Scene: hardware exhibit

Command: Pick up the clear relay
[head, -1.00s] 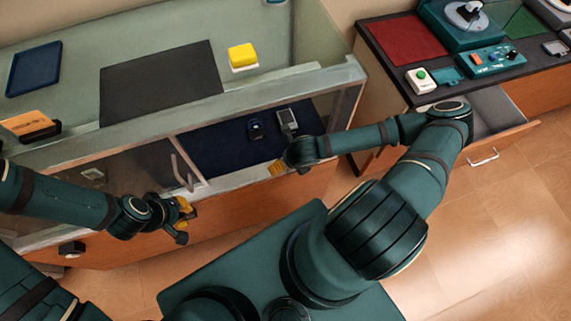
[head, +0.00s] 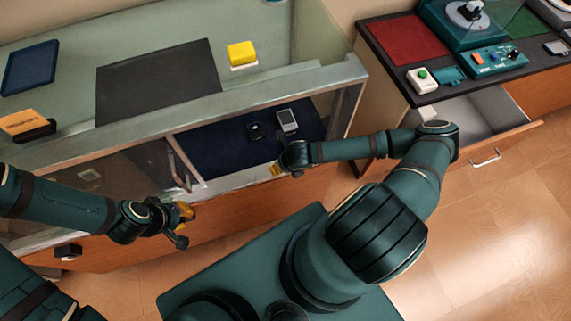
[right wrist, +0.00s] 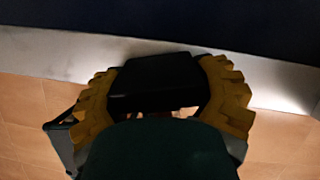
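Two small items lie on the dark blue lining of the display case (head: 225,150). One is a grey, pale-topped block (head: 287,120), which looks most like the clear relay. The other is a small dark part (head: 256,130) to its left. My right gripper (head: 277,168) is at the case's front edge, just nearer than these items. My left gripper (head: 184,222) is open and empty before the case front.
The case's upper rail (head: 230,100) runs above the lining. A yellow block (head: 242,54), a black mat (head: 155,80) and an orange-topped box (head: 28,124) are on top. At right, a counter holds a green-button box (head: 422,80) above an open drawer (head: 488,125).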

